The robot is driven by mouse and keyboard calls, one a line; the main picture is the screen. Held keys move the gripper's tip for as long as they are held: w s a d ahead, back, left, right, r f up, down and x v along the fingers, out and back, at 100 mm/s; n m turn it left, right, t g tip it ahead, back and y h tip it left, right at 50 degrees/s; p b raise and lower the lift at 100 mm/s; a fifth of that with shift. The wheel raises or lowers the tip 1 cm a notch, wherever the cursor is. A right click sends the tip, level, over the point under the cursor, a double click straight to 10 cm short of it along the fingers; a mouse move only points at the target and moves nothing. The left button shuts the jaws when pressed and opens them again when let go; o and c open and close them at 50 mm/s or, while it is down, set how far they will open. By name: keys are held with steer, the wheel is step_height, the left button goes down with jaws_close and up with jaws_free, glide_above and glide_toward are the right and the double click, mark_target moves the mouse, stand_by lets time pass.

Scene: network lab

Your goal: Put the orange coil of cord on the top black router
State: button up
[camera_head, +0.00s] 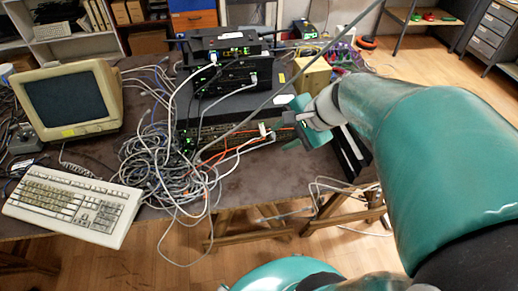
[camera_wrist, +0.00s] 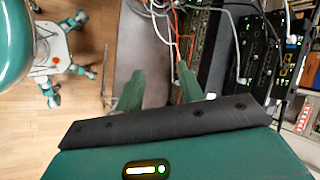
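The top black router (camera_head: 225,43) lies on a stack of dark network boxes at the back of the table, with small green lights on its front. A small round orange and dark thing (camera_head: 367,42) sits at the far right of the equipment; I cannot tell whether it is the orange coil of cord. My gripper (camera_head: 300,124) is in front of the stack, right of the cable tangle and lower than the top router. In the wrist view the two green fingers of my gripper (camera_wrist: 160,88) stand apart with nothing visible between them.
A tangle of grey cables (camera_head: 165,165) covers the middle of the table. Orange cable strands (camera_head: 243,139) run near my gripper. A keyboard (camera_head: 72,203) and an old monitor (camera_head: 70,98) stand left. A yellowish box (camera_head: 308,76) is right of the stack.

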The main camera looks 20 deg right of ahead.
steer(key=s+a+r+n+h, duration=0.4)
steer(key=s+a+n, duration=0.3)
steer(key=n, duration=0.7)
steer(key=shift+s+a+r+n, duration=0.2)
steer(key=shift+s+a+n, duration=0.15)
steer(key=shift+a, duration=0.8)
